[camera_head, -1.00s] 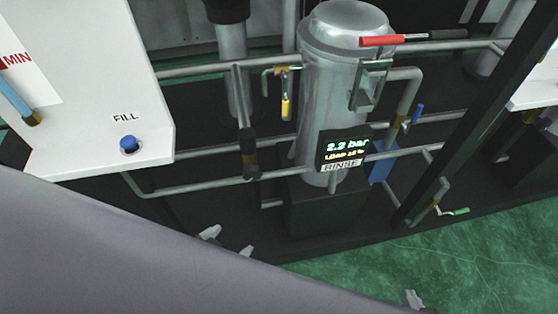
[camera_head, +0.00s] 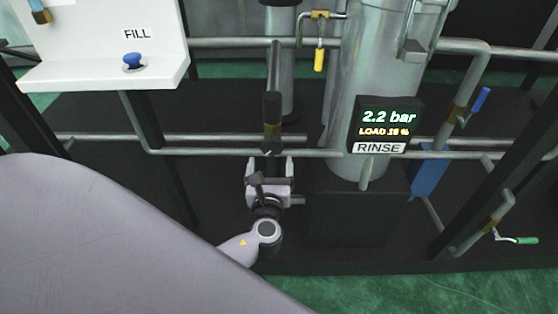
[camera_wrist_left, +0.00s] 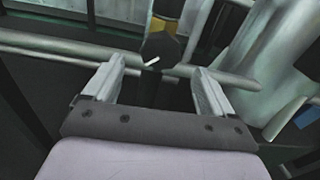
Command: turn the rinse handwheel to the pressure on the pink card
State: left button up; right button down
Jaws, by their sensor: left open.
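The RINSE display (camera_head: 385,128) reads 2.2 bar, with a smaller LOAD line below. To its left, a dark valve fitting with a brass-coloured band (camera_head: 272,112) stands on the pipe; it may carry the rinse handwheel, but no clear wheel rim shows. My left gripper (camera_head: 270,168) is open and empty, just below this fitting. In the left wrist view the dark fitting with a white mark (camera_wrist_left: 157,48) lies beyond and between the open fingers (camera_wrist_left: 158,82), apparently apart from them. No pink card is in view. My right gripper is not in view.
A white panel (camera_head: 95,78) with a blue FILL button (camera_head: 134,62) is at the upper left. A metal tank (camera_head: 378,60) stands behind the display. Horizontal pipes (camera_head: 210,152) cross near my gripper. A yellow-handled valve (camera_head: 319,60) and a blue-handled valve (camera_head: 480,99) flank the tank.

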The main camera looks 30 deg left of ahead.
aim_at(272, 149)
pick_arm(q)
jog(key=shift+w+r+y, duration=0.1)
jog(key=shift+w+y, duration=0.15)
jog(key=shift+y, duration=0.05)
jog(key=shift+w+a+r+m, duration=0.1)
jog(key=shift+w+a+m, duration=0.15)
jog(key=shift+w+m, duration=0.05)
jog(key=shift+b+x, duration=0.7)
jog(key=shift+x, duration=2.4)
jog(key=c, duration=1)
